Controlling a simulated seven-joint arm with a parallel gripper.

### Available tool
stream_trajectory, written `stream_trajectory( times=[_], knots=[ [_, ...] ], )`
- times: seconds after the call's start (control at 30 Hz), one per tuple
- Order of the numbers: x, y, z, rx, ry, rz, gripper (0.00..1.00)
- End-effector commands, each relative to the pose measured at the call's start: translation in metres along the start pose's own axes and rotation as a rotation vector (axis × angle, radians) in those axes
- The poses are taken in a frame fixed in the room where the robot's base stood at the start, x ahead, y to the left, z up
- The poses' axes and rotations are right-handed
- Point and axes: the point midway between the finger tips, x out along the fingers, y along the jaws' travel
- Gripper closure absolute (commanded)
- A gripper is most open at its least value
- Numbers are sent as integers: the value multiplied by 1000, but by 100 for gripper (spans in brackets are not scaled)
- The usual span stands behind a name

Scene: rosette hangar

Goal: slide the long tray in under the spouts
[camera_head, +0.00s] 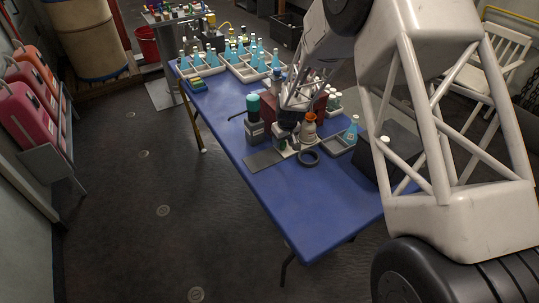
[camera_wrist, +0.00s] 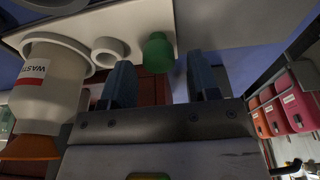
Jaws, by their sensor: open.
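My gripper (camera_head: 286,136) is low over the blue table, dark and partly hidden by my arm. In the wrist view my gripper (camera_wrist: 160,80) is open, with its two fingers apart. Pale trays (camera_head: 241,71) with blue flasks stand at the table's far end. I cannot tell which is the long tray, nor make out the spouts.
The blue table (camera_head: 285,205) is clear at its near end. Near my gripper are a teal-topped bottle (camera_head: 254,106), a grey plate (camera_head: 262,160), a dark ring (camera_head: 308,157), a small grey tray (camera_head: 338,146) and a blue flask (camera_head: 352,128). Red cases (camera_head: 20,112) stand left.

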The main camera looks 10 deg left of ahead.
Motion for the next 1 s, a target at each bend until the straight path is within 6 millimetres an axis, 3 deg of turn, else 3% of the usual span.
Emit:
stream_trajectory(
  times=[1.0],
  knots=[
    [-56, 0, -12, 0, 1, 0, 45]
  ],
)
